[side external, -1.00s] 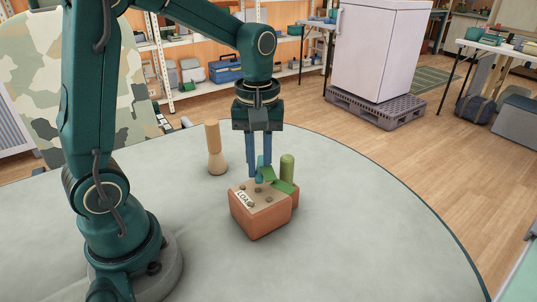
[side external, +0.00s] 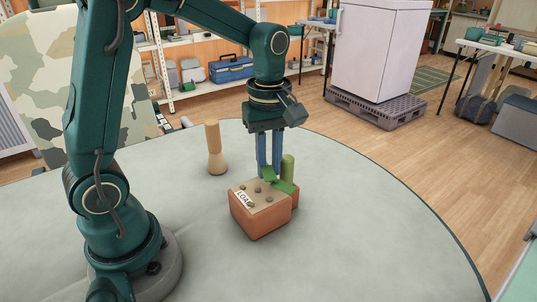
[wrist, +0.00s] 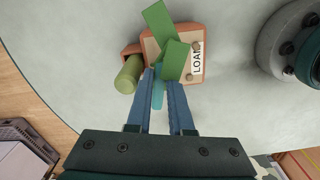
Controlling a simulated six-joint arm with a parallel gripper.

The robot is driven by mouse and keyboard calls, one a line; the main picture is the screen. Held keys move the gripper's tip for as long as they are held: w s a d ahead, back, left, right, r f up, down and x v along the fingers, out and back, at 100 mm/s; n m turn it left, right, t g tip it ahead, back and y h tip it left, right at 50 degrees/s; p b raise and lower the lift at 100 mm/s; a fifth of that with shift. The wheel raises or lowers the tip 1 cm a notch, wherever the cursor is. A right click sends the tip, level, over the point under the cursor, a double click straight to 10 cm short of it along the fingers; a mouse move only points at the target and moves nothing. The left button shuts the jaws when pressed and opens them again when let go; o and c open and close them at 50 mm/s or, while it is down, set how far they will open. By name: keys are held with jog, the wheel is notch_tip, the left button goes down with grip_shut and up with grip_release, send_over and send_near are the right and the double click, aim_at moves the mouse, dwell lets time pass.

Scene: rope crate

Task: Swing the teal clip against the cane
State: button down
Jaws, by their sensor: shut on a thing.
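The teal clip (wrist: 158,88) shows between the fingers of my gripper (wrist: 162,80) in the wrist view. My gripper is shut on it, pointing down at the crate's top. In the side view my gripper (side external: 269,172) hides most of the clip. A short round-topped green post (side external: 288,168), likely the cane, stands upright at the crate's right rear. In the wrist view the post (wrist: 129,74) is left of the fingers, with a small gap to the clip. Two flat green strips (wrist: 175,60) lie at the fingertips, over the crate.
The terracotta crate (side external: 262,222) has a tan top with several dark knobs and a "LOAN" label. A pale wooden peg with a wide foot (side external: 217,163) stands to its left rear. The grey round table (side external: 380,235) is clear at the right and front.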

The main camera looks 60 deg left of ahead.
jog(key=c, duration=0.8)
grip_release()
